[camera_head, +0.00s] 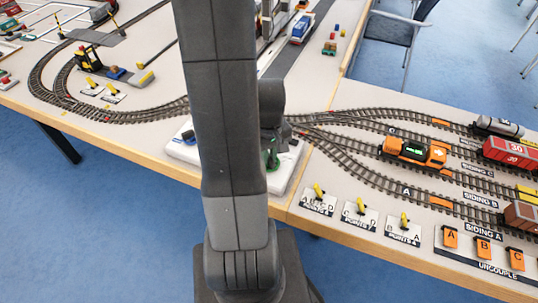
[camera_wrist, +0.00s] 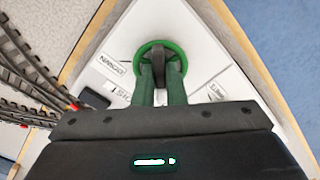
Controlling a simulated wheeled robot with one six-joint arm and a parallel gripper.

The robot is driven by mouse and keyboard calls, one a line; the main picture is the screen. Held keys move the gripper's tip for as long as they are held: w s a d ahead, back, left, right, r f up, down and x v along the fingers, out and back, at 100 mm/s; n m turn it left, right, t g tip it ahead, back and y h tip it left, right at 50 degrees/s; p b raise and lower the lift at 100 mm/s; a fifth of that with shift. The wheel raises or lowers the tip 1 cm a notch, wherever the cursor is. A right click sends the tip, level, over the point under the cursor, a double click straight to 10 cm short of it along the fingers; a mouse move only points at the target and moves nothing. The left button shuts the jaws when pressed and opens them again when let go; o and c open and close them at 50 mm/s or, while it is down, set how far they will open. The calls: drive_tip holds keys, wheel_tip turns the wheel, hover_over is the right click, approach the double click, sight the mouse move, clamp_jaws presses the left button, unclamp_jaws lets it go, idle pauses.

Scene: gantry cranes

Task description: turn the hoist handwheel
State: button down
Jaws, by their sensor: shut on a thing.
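The hoist handwheel is a green ring (camera_wrist: 160,42) on a white base plate (camera_wrist: 116,42), seen near the top middle of the wrist view. My gripper (camera_wrist: 161,72) reaches onto it from below in that view. Its two fingers are closed at the wheel's middle, with a dark grey part between and beside them. Exactly which part of the wheel they grip is hard to tell. In the head view, a little of the green handwheel (camera_head: 271,160) shows just right of my arm, which hides much of the base and gripper.
Curved model tracks (camera_head: 130,113) run close to the left of the base, and more tracks fan out to the right. An orange locomotive (camera_head: 415,151) stands there. Yellow point levers (camera_head: 361,207) line the front edge. The table edge lies close by the base.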

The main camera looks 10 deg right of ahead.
idle(0.5)
drive_tip(key=c, duration=1.5)
unclamp_jaws()
wheel_tip(320, 180, up, 14)
drive_tip(key=shift+f+p, duration=0.1)
drive_tip(key=shift+p, duration=0.6)
